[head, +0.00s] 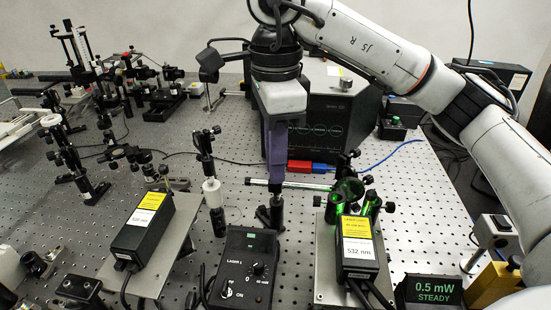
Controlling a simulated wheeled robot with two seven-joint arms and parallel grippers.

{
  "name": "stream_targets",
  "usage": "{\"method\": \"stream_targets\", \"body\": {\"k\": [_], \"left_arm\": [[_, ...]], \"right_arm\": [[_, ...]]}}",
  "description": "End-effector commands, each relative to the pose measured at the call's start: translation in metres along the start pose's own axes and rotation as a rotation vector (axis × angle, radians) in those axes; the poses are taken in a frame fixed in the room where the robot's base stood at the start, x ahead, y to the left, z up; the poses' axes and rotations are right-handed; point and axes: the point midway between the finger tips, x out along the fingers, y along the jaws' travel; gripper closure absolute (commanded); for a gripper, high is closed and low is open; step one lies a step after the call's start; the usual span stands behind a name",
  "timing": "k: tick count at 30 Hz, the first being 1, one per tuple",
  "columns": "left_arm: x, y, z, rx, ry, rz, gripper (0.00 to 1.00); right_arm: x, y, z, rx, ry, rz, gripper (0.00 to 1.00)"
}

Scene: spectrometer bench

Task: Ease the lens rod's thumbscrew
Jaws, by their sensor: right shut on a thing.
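My right gripper (276,182) points straight down at the middle of the bench, its purple fingers shut. Its tips are at the lens rod (306,185), a pale horizontal bar that reaches out to both sides of the fingers. A short black post (277,212) stands directly below the tips. The thumbscrew is hidden at the fingertips, so its shape and turn cannot be seen. My left gripper is not in view.
Two laser units, one at left (143,228) and one marked 532 nm (358,250), flank a black laser controller (245,268). A slim post with a white collar (212,192) stands close left of my gripper. Green-lit optics (346,190) stand close right.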

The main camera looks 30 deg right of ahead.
Motion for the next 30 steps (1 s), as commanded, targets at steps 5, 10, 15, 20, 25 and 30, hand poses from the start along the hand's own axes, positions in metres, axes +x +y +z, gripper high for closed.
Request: {"method": "stream_targets", "body": {"k": [5,10,15,20,25,30], "left_arm": [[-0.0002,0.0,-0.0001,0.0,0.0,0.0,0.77],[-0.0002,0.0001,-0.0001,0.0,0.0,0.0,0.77],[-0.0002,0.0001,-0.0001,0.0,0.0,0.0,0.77],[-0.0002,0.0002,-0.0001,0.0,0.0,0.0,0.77],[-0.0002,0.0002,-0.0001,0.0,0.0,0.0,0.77],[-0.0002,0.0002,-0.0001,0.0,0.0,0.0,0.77]], "right_arm": [[-0.0004,-0.0002,0.0001,-0.052,-0.001,-0.001,1.0],[-0.0004,-0.0002,0.0001,-0.074,-0.001,-0.001,1.0],[-0.0004,-0.0002,0.0001,-0.078,-0.001,-0.001,1.0],[-0.0004,-0.0002,0.0001,-0.077,-0.002,-0.001,1.0],[-0.0004,-0.0002,0.0001,-0.076,-0.001,-0.001,0.68],[-0.0002,-0.0001,0.0001,-0.076,-0.001,-0.001,0.68]]}}
